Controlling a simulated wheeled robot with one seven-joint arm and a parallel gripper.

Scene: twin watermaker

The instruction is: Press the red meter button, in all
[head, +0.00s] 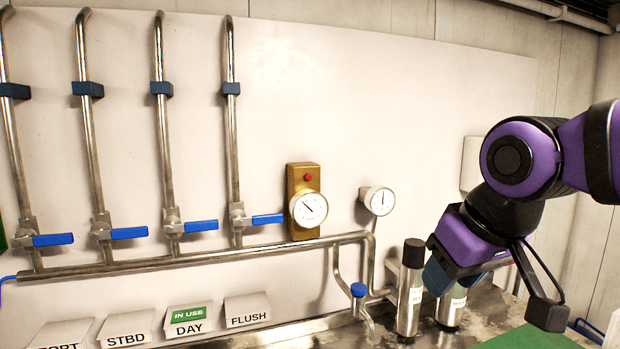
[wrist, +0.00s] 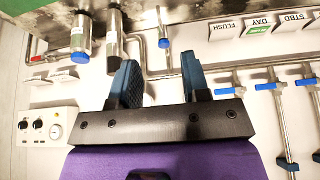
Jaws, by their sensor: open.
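I cannot make out the button in the wrist view.
A smaller gauge (head: 378,200) is right of the brass plate. Steel pipes with blue valve handles (head: 129,232) line the left wall. Capped steel cylinders (head: 411,290) stand close by my gripper. Label cards (head: 189,319) are along the bottom. A white box with knobs (wrist: 45,126) is in the wrist view.

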